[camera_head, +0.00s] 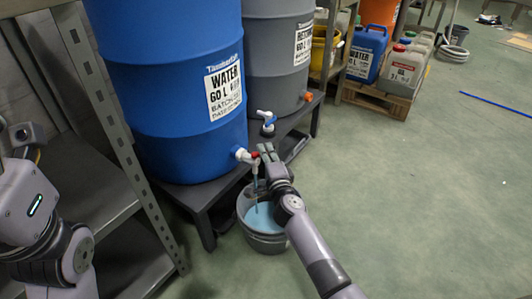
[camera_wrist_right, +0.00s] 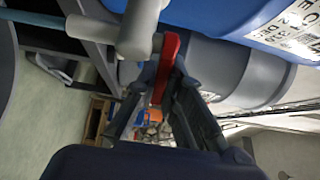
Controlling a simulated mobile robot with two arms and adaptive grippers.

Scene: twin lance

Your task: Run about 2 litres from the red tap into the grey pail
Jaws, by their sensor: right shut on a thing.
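The red tap, a white tap with a red lever (camera_head: 255,155), sits low on the blue water drum (camera_head: 170,75). My right gripper (camera_head: 266,150) is shut on the red lever, which also shows between its fingers in the right wrist view (camera_wrist_right: 169,62). A thin stream (camera_head: 256,192) runs from the spout down into the grey pail (camera_head: 264,244). The pail stands upright on the floor below the tap, with light blue liquid (camera_head: 262,217) in it. My forearm hides part of its right side. My left arm shows at the left edge, its gripper out of view.
A grey drum (camera_head: 275,60) with a blue-handled tap (camera_head: 267,121) stands beside the blue drum on a dark stand (camera_head: 205,202). A metal shelf rack (camera_head: 115,130) is at left. Jugs on a pallet (camera_head: 376,100) are behind. The floor at right is mostly clear.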

